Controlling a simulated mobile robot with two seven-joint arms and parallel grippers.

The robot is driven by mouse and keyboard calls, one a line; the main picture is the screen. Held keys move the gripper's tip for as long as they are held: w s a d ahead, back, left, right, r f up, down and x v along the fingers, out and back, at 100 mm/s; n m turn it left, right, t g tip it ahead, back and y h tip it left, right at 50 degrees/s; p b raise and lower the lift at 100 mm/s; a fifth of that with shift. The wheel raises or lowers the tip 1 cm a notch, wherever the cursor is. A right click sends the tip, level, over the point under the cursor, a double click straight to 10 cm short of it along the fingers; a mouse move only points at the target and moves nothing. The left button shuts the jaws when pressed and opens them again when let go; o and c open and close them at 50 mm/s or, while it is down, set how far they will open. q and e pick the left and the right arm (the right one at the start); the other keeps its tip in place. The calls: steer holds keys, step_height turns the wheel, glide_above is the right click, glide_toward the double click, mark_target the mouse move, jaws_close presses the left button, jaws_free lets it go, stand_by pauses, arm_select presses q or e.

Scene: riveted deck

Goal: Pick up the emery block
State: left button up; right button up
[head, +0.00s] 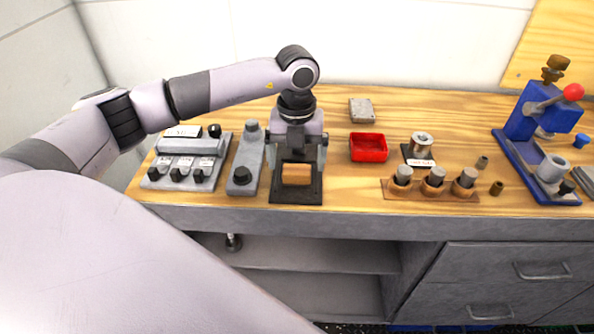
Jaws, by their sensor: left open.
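A tan-brown block (296,174) sits on a dark, flat plate (297,197) near the bench's front edge. It may be the emery block, but the picture does not settle this. My left gripper (299,161) points down over it, its fingers open and apart at the block's left and right. I cannot tell whether they touch the block, and the gripper hides its rear part. A grey, speckled block (361,110) lies flat at the back of the bench, apart from the gripper. My right gripper is out of the picture.
Left of the plate are a grey switch box (186,160) and a grey knobbed unit (245,165). To the right are a red tray (368,148), a spool (421,146), a wooden rack (432,190) with metal cylinders, and a blue press (521,128). Bare wood lies behind.

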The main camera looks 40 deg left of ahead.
arm_select(q)
step_height(320, 180, down, 2)
steer(key=shift+c, duration=0.3)
steer(key=c, duration=1.1)
steer(key=shift+r, duration=0.15)
